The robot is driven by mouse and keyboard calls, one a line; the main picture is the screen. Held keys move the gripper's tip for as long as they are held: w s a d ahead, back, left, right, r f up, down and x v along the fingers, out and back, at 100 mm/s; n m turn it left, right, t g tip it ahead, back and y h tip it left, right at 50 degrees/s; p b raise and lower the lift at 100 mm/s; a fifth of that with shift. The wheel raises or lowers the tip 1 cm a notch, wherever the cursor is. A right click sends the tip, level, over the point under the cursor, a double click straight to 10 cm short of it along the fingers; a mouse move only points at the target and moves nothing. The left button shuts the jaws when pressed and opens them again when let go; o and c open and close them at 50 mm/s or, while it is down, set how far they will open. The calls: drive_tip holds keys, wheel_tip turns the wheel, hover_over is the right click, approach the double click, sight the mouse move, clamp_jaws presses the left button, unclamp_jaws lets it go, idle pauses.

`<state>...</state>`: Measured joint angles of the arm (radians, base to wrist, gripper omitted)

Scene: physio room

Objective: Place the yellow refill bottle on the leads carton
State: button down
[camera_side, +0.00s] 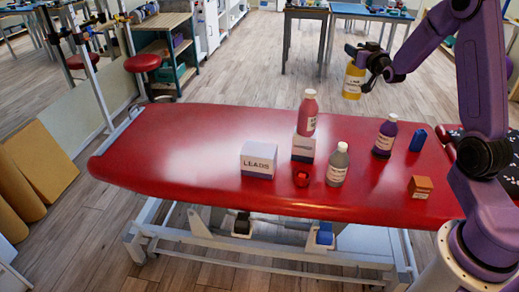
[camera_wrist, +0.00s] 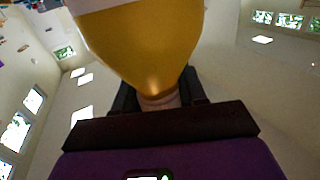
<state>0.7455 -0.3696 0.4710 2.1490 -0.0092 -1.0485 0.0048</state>
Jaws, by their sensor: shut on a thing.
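The yellow refill bottle (camera_side: 353,82) hangs upright in the air over the far side of the couch, held by my gripper (camera_side: 362,58) near its top. In the wrist view the yellow bottle (camera_wrist: 150,45) fills the upper middle, with the dark jaws at its neck. The leads carton (camera_side: 259,160) is a white-grey box marked LEADS, standing on the red couch left of centre. Its top is bare. My gripper and the bottle are well to the right of the carton and higher than it.
On the red couch (camera_side: 190,150), a pink bottle (camera_side: 308,112) stands on another carton (camera_side: 303,148). Near it are a red object (camera_side: 301,176) and a grey bottle (camera_side: 338,165). A purple bottle (camera_side: 385,138), blue object (camera_side: 418,140) and orange box (camera_side: 420,187) stand further right. The couch's left part is clear.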

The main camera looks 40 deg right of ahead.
wheel_tip(320, 180, up, 8)
drive_tip(key=s+a+n+t+y, duration=0.15)
drive_tip(key=a+n+y, duration=0.5)
drive_tip(key=a, duration=2.45)
drive_tip(key=shift+f+m+y, duration=0.55)
drive_tip(key=shift+f+m, duration=0.2)
drive_tip(key=shift+f, duration=4.8)
drive_tip(key=w+a+f, duration=0.1)
drive_tip(key=w+f, duration=1.2)
drive_tip(key=shift+w, duration=0.15)
drive_tip(key=shift+f, duration=0.15)
